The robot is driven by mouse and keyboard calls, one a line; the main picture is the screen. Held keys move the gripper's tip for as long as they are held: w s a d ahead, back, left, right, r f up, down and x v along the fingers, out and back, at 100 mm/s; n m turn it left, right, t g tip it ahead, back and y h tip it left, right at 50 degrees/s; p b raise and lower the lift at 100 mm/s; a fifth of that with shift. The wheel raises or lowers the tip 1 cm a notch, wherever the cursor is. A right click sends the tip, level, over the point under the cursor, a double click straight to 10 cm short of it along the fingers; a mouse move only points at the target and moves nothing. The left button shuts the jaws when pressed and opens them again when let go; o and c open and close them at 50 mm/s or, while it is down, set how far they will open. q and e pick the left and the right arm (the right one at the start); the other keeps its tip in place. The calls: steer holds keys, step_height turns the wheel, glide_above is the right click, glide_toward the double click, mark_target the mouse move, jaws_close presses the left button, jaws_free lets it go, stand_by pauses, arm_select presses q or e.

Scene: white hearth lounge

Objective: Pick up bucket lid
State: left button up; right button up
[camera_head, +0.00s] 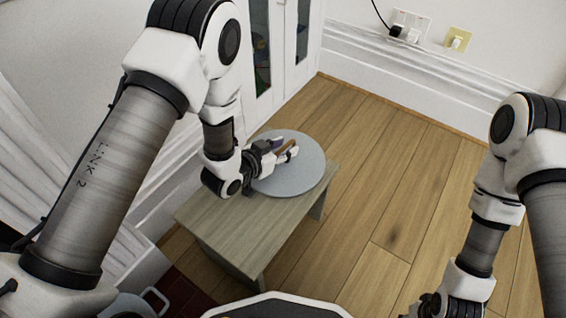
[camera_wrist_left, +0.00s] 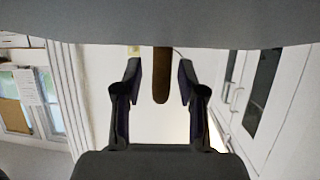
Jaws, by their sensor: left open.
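The bucket lid (camera_head: 307,172) is a round grey disc lying flat on a small wooden table, with a brown bar handle (camera_head: 284,149) on its top. In the left wrist view the lid (camera_wrist_left: 70,32) crosses the top of the picture and the brown handle (camera_wrist_left: 161,85) stands between the two fingers. My left gripper (camera_head: 287,150) is open, reaching over the lid, with its fingers on either side of the handle; a small gap shows at each side. My right gripper (camera_head: 426,306) is low at the right, far from the lid, partly cut off by the frame edge.
The wooden table (camera_head: 240,226) has bare room in front of the lid. A white cabinet (camera_head: 275,50) stands close behind. A grey container with a loop handle (camera_head: 130,306) shows at the lower left. The wooden floor (camera_head: 385,190) to the right is clear.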

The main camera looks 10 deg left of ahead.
arm_select(q)
jaws_close()
steer(key=shift+r, duration=0.1)
steer(key=shift+r+p, duration=0.2)
steer(key=shift+p, duration=0.1)
step_height(320, 180, up, 4)
steer(key=p, duration=0.2)
steer(key=shift+f+p, duration=0.2)
steer(key=shift+p, duration=0.2)
steer(key=s+p, duration=0.5)
steer(key=s, duration=1.1)
steer(key=shift+d+r, duration=0.4)
